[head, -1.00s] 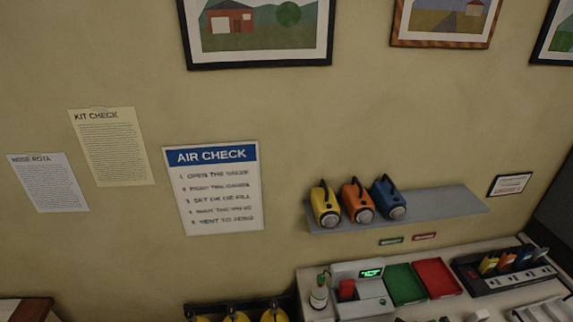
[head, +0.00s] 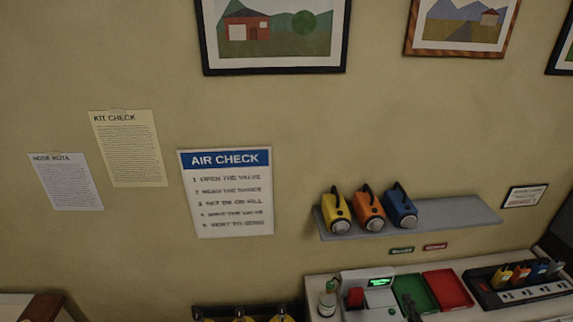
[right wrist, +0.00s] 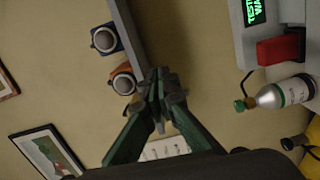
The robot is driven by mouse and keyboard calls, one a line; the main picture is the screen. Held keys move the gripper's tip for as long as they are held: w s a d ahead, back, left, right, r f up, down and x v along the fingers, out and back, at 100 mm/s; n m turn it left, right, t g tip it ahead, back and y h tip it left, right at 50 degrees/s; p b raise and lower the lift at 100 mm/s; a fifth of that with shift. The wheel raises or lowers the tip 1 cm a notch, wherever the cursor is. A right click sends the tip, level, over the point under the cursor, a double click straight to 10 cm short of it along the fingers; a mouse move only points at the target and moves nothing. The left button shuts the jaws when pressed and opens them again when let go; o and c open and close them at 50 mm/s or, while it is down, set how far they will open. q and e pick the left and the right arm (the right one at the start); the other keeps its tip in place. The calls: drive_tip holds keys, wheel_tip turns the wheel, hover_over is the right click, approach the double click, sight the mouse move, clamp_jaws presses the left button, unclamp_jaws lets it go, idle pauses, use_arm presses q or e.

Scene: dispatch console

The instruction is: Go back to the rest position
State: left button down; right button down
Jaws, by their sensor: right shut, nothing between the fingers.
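My right gripper (right wrist: 158,88) is shut and empty in the right wrist view, its fingertips together in front of the wall. In the head view only a dark tip of my right gripper (head: 411,309) shows at the bottom edge, in front of the green tray (head: 408,283). My left gripper is not in view.
A test station (head: 372,285) with a lit green display stands left of the green tray and a red tray (head: 448,289). A small bottle (head: 327,300) stands beside it. A wall shelf (head: 455,214) holds yellow, orange and blue lamps.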

drive_tip(key=s+d+m+g+h, duration=0.3)
drive_tip(key=s+d+m+h, duration=0.3)
drive_tip(key=d+m, duration=0.3)
drive_tip(key=s+f+m+g, duration=0.5)
drive_tip(key=s+f+m, duration=0.1)
drive_tip(key=s+f, duration=0.3)
drive_tip(key=s+a+f+m+g+y, duration=0.2)
drive_tip(key=s+a+f+g+y, duration=0.35)
drive_tip(key=s+a+f, duration=0.5)
drive_tip(key=s+a+f+g+b, duration=0.1)
drive_tip(key=s+f+b, duration=0.35)
drive_tip(key=f, duration=1.65)
drive_tip(key=s+a+f+g+b, duration=0.15)
drive_tip(key=f+b, duration=0.65)
drive_tip(key=f, duration=1.3)
drive_tip(key=s+f+b, duration=0.3)
drive_tip(key=s+f, duration=0.3)
drive_tip(key=f, duration=0.3)
drive_tip(key=s+f+b, duration=0.4)
drive_tip(key=s+f, duration=0.2)
drive_tip(key=f, duration=0.3)
drive_tip(key=s+f+n+g+b, duration=0.1)
drive_tip(key=s+f+b, duration=0.2)
drive_tip(key=s+f, duration=0.3)
wheel_tip(320, 180, down, 4)
drive_tip(key=shift+s+a+r, duration=0.15)
drive_tip(key=shift+s+r, duration=0.05)
drive_tip(key=shift+s, duration=0.05)
